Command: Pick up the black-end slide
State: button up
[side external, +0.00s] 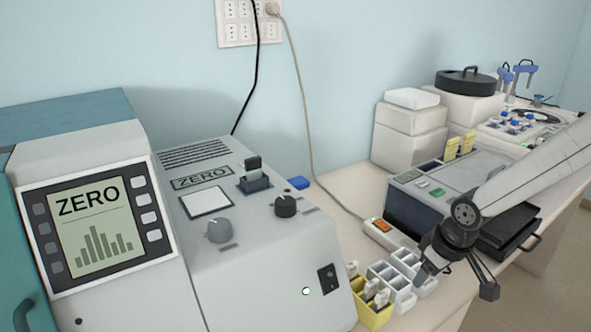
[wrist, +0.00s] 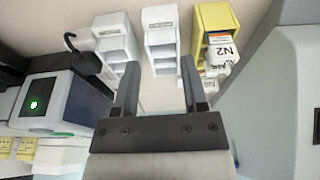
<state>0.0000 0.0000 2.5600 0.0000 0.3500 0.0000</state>
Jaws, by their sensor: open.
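Several slides with pale ends (side external: 374,293) stand in the yellow jar (side external: 373,318) at the lower middle of the side view. In the wrist view the yellow jar (wrist: 214,15) is at the upper right, with a slide labelled N2 (wrist: 222,51) in it. I cannot tell which slide, if any, has a black end. A small dark-topped upright piece (side external: 253,163) sits in a black holder on the grey machine; I cannot tell whether it is a slide. My gripper (side external: 457,281) is open and empty, right of the jars. In the wrist view its fingers (wrist: 159,80) point towards the white jars.
White jars (side external: 391,276) stand in a row beside the yellow one. The grey ZERO machine (side external: 262,235) is at the left. A dark-fronted device (side external: 413,212) stands behind my gripper. Some bench top (side external: 345,187) is bare behind the jars.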

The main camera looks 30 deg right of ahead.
jog(key=m+g+y, duration=0.2)
jog(key=m+y, duration=1)
jog(key=m, duration=0.5)
send_near(260, 157)
jog(key=a+f, duration=0.4)
jog(key=shift+w+f, duration=0.2)
jog(key=shift+f, duration=0.2)
jog(key=shift+w+a+r+m+g+y, duration=0.1)
jog(key=shift+w+r+m+g+y, duration=0.05)
jog(key=shift+r+m+y, duration=0.2)
jog(key=shift+w+a+r+m+g+y, duration=0.15)
jog(key=shift+r+y, duration=0.05)
jog(key=shift+y, duration=0.25)
jog(key=shift+a, duration=0.1)
jog(key=shift+x, duration=1.2)
